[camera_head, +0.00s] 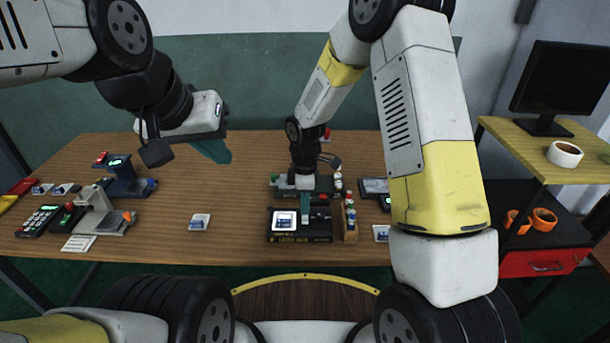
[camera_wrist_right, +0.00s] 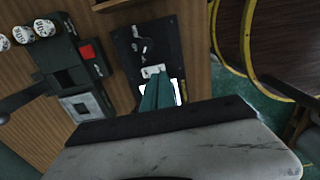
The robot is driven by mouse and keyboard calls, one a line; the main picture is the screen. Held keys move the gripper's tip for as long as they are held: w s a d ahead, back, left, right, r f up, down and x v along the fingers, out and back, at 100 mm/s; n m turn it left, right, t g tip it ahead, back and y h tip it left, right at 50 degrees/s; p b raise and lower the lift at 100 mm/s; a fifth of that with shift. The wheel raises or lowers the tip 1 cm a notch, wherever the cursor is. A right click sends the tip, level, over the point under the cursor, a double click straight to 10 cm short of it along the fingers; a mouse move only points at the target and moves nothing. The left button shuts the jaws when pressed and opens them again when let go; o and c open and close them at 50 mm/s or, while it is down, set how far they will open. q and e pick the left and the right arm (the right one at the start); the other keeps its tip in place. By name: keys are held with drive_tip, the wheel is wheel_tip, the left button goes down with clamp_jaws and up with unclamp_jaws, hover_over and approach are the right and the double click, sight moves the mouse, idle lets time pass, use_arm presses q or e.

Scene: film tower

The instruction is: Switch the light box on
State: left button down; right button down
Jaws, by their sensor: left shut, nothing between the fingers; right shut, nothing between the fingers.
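The light box (camera_head: 318,227), a low black box, sits near the table's front edge in the middle of the head view. A bright window with a picture (camera_head: 284,220) shows on its left part. In the right wrist view, its black panel (camera_wrist_right: 168,42) carries a dark knob and a small white piece (camera_wrist_right: 152,71). My right gripper (camera_head: 305,207) is shut and empty above the box. Its teal fingertips (camera_wrist_right: 156,82) reach close to the white piece; contact is unclear. They hide part of the bright window. My left gripper (camera_head: 222,157) is shut and empty above the table, further left.
Behind the light box stands a device with a red button (camera_wrist_right: 87,52) and white-capped bottles (camera_wrist_right: 44,28). A bottle rack (camera_head: 350,220) stands close on its right. A small print (camera_head: 200,222) lies to its left. Several devices crowd the table's left end.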

sight(305, 221)
drive_tip(key=shift+f, duration=1.7)
